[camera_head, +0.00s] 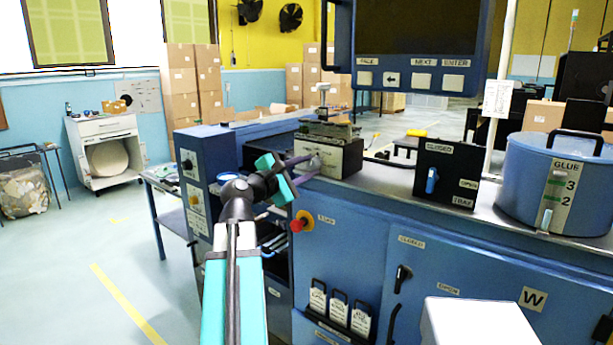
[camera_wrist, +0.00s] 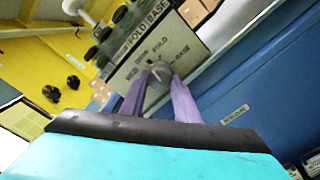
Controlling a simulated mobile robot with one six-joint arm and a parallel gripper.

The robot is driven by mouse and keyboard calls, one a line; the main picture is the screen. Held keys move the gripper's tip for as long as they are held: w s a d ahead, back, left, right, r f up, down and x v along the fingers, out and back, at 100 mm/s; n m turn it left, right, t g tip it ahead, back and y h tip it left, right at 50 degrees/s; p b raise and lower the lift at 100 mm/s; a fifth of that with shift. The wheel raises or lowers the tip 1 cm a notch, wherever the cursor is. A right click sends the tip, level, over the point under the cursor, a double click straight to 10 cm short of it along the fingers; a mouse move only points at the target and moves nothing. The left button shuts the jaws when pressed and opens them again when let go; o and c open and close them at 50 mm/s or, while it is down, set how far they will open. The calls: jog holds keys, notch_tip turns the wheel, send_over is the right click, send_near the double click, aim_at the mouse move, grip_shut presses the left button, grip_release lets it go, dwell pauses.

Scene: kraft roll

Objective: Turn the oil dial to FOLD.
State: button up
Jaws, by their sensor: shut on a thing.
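The oil dial (camera_wrist: 160,72) is a small grey knob on the pale front plate of a dark-topped box. My gripper (camera_wrist: 158,82) is shut on the dial, with one purple finger on each side of it. In the head view my gripper (camera_head: 316,164) reaches from the left to the front of the box (camera_head: 343,162) on the blue bench. The fingers hide part of the dial, and I cannot tell where it points.
A black box with a blue lever (camera_head: 432,180) and a blue glue pot (camera_head: 540,190) stand to the right on the bench. A red knob (camera_head: 299,225) sits on the bench front below my gripper. A screen (camera_head: 420,30) hangs above.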

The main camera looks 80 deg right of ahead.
jog(key=m+b, duration=0.1)
jog(key=m, duration=0.1)
jog(key=m+b, duration=0.1)
jog(key=shift+f+m+b, duration=0.2)
jog(key=shift+m+b, duration=0.15)
jog(key=shift+m, duration=0.05)
jog(key=shift+r+m+b, duration=0.2)
jog(key=shift+m+b, duration=1.05)
jog(key=shift+m, duration=0.45)
jog(key=o, duration=1)
jog(key=shift+o, duration=0.2)
jog(key=shift+a, duration=0.1)
jog(key=v, duration=1.3)
jog(key=shift+w+a+b, duration=0.2)
jog(key=shift+a+b, duration=0.05)
jog(key=shift+b, duration=0.2)
